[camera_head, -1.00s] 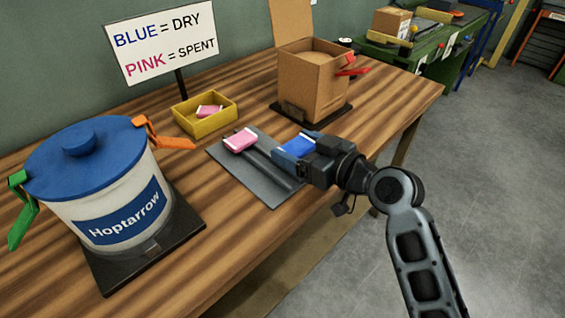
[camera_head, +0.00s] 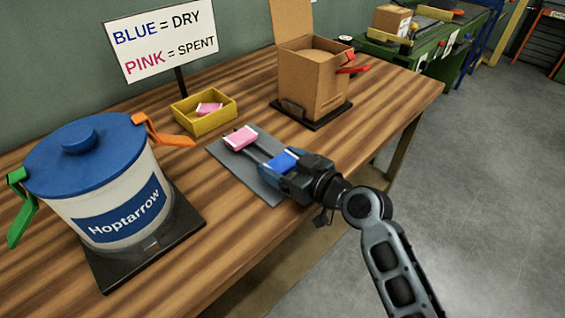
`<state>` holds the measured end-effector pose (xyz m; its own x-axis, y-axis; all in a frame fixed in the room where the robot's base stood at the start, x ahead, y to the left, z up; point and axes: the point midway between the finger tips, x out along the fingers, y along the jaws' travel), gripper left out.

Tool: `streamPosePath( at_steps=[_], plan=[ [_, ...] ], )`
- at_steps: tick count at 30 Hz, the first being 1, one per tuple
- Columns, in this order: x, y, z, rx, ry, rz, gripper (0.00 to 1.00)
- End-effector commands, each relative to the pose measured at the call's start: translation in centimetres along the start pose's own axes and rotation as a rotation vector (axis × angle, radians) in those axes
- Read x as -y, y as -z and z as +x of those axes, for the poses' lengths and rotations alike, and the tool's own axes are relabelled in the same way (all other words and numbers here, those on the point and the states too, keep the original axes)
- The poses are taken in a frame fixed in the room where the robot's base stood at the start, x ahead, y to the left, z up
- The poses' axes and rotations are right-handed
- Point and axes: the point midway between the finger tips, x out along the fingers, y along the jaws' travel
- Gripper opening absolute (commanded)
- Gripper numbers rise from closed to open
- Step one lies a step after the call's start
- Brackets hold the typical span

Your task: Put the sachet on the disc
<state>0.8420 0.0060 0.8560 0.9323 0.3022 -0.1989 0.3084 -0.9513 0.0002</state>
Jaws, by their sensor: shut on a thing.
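A blue-lidded white tub (camera_head: 110,198) with its orange and green clips stands at the left. A yellow tray (camera_head: 207,124) holds another pink sachet (camera_head: 208,108). A sign (camera_head: 161,40) reads blue dry, pink spent. Bare wood (camera_head: 385,95) lies right of the box.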

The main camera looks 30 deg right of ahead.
Motion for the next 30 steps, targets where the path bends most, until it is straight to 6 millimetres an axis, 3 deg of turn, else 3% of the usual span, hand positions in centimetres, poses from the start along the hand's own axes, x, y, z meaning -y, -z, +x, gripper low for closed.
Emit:
streamPosePath(
  at_steps=[2, 3, 9, 20, 30],
  plan=[
    [0.0, -0.3, 0.1, 0.0, 0.0, 0.0, 0.49],
    [0.0, -0.2, 0.1, 0.0, 0.0, 0.0, 0.81],
    [0.0, -0.2, 0.0, 0.0, 0.0, 0.0, 1.0],
    [0.0, 0.1, 0.0, 0.001, 0.001, 0.002, 1.0],
    [-0.2, -0.9, -5.5, 0.0, -0.001, 0.001, 1.0]
  ],
)
